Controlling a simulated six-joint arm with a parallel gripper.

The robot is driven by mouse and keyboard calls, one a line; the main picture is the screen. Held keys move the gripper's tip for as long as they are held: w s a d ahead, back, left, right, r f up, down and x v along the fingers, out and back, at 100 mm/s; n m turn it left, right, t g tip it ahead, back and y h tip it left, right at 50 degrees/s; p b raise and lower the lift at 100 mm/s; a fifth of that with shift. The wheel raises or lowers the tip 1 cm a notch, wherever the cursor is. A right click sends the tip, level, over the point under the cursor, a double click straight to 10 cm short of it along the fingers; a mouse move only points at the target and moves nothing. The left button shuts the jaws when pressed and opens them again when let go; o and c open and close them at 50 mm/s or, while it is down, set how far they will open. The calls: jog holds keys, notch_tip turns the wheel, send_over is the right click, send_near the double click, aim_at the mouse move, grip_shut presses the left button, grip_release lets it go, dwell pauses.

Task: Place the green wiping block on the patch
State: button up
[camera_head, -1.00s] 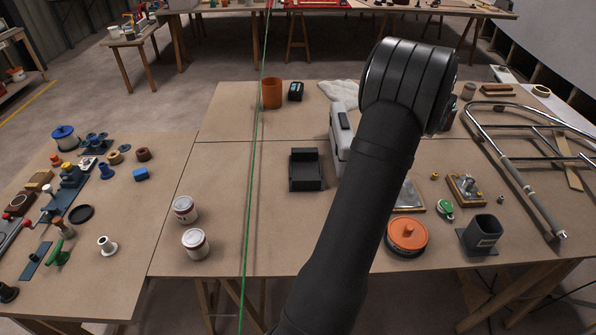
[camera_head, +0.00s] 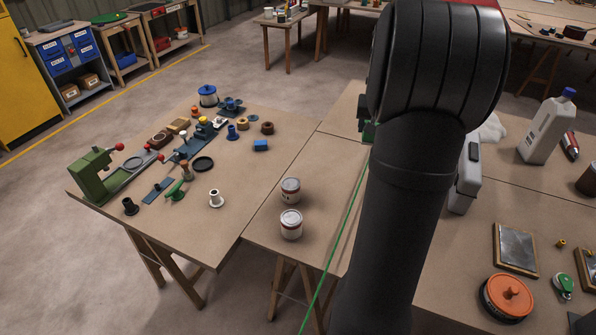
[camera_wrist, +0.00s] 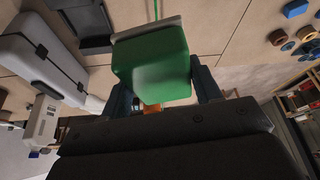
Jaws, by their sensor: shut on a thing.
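The green wiping block (camera_wrist: 155,65) is held between the two dark fingers of my gripper (camera_wrist: 163,82) in the wrist view. A grey strip runs along its far edge. The block is in the air with the tabletop beyond it.
Two paint cans (camera_head: 291,207) stand near the front edge of the table. An orange-lidded round tin (camera_head: 508,297) and a grey-white jug (camera_head: 548,128) are at the right. A green line (camera_head: 340,236) crosses the front. The left table (camera_head: 110,207) holds several tools and spools.

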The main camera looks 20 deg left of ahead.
jog(key=s+a+n+y, duration=0.1)
jog(key=s+a+n, duration=0.2)
jog(key=s+a, duration=0.65)
jog(key=n+g+y, duration=0.1)
jog(key=n, duration=0.2)
send_over(246, 208)
jog(key=s+d, duration=0.1)
notch_tip(246, 208, down, 20)
jog(key=shift+s, duration=0.1)
jog(key=shift+f, duration=2)
jog(key=shift+f, duration=0.15)
jog(key=o, duration=1)
jog(key=shift+o, duration=0.2)
